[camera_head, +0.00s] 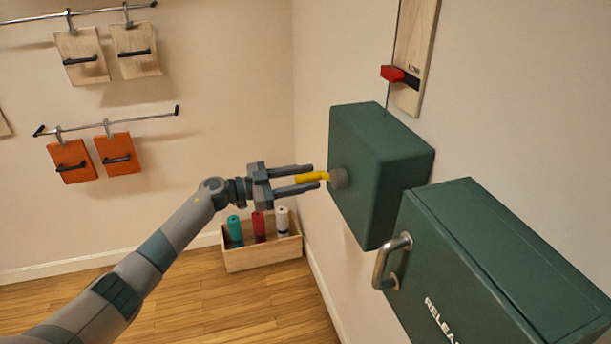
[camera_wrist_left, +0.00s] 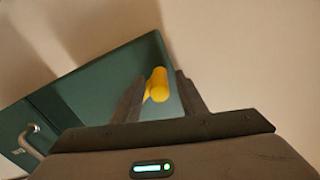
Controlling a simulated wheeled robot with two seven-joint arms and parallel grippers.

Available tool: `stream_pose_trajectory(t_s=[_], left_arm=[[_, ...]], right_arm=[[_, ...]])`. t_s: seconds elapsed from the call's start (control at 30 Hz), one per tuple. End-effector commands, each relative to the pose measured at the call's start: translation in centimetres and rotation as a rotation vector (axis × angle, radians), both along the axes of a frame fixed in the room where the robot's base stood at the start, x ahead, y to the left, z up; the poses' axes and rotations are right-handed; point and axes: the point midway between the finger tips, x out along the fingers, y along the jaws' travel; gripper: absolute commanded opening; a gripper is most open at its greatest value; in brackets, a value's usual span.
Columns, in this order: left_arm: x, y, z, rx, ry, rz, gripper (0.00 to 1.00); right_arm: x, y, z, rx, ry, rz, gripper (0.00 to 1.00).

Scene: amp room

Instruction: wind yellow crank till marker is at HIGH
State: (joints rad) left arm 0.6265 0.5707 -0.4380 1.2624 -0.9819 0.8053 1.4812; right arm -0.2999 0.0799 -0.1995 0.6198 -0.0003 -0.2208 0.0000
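The yellow crank (camera_head: 313,176) sticks out from a grey hub (camera_head: 339,178) on the side of a green box (camera_head: 381,155) on the right wall. My left gripper (camera_head: 315,177) is at the crank, with its fingers on either side of the handle. The left wrist view shows the yellow handle (camera_wrist_left: 158,85) between the fingers, with a gap at the right finger, so the gripper looks open around it. The board's top is out of frame. My right gripper is not in view.
A second green box (camera_head: 500,260) with a metal handle (camera_head: 391,262) and lettering starting RELEA is at the lower right, close to the crank box. A wooden crate (camera_head: 262,255) with rolls stands on the floor. Boards hang from rails on the left wall.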

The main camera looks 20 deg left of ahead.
Motion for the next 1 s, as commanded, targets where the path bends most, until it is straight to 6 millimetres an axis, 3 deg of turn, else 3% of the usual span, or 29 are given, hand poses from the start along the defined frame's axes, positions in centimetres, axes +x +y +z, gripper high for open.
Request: stream_pose_trajectory(t_s=[0.33, 0.5, 1.0], left_arm=[[0.14, -0.22, 0.00, 0.001, -0.001, 0.000, 0.38], [0.12, -0.22, -0.01, 0.000, 0.000, 0.000, 0.00], [0.31, -0.07, 0.45, 0.017, -0.028, 0.001, 0.00]], right_arm=[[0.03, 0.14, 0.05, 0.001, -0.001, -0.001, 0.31], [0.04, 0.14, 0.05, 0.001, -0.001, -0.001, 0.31], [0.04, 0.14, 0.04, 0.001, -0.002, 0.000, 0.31]])
